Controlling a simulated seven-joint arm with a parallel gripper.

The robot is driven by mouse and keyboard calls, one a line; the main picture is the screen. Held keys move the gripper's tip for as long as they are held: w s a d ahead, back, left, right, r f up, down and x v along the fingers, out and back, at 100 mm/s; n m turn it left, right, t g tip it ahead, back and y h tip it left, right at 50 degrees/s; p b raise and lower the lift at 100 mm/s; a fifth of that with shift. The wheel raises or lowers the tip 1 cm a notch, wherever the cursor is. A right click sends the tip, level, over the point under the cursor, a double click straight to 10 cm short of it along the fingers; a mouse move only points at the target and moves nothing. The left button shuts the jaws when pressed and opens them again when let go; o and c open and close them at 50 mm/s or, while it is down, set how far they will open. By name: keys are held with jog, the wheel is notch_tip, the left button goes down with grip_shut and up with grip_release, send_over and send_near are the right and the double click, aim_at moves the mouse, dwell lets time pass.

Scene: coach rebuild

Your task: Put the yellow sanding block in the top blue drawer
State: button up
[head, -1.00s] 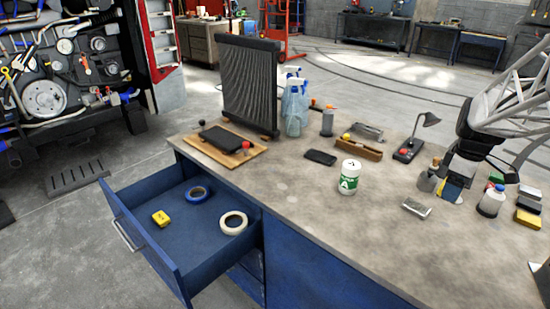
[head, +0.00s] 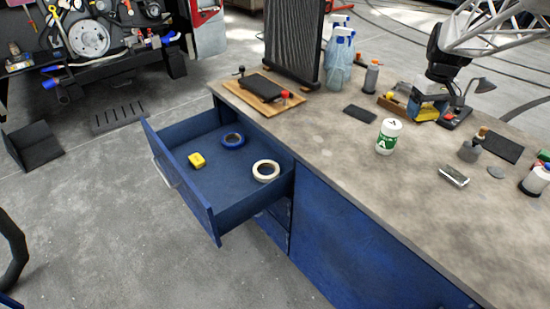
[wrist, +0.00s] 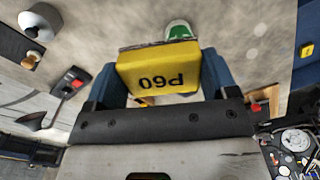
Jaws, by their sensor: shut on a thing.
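The yellow sanding block (wrist: 160,66), marked P60 with a dark lower layer, sits between the blue fingers of my gripper (wrist: 163,74) in the wrist view. My gripper (head: 427,112) is shut on it. In the head view the block (head: 424,115) shows in the fingers above the far part of the bench, behind and right of the white-and-green can. The top blue drawer (head: 180,182) is pulled out at the left of the bench. It holds a small yellow item (head: 197,160), a blue tape roll (head: 233,140) and a cream tape roll (head: 266,171).
The white-and-green can (head: 389,136) stands on the bench (head: 350,185) between my gripper and the drawer. A black radiator (head: 293,40), spray bottles (head: 340,58) and a wooden board (head: 264,94) with a dark plate stand along the far left. The near bench middle is clear.

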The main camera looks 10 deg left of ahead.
jog(key=w+a+m, duration=0.2)
jog(key=w+a, duration=0.2)
jog(key=a, duration=0.4)
jog(key=w+a+m, duration=0.2)
jog(key=w+a, duration=0.3)
jog(key=a, duration=0.2)
jog(key=m, duration=0.9)
send_over(217, 177)
notch_tip(217, 177, down, 31)
jog(key=shift+s+f, duration=0.1)
jog(key=shift+f, duration=0.3)
jog(key=shift+d, duration=0.1)
jog(key=shift+f, duration=3.1)
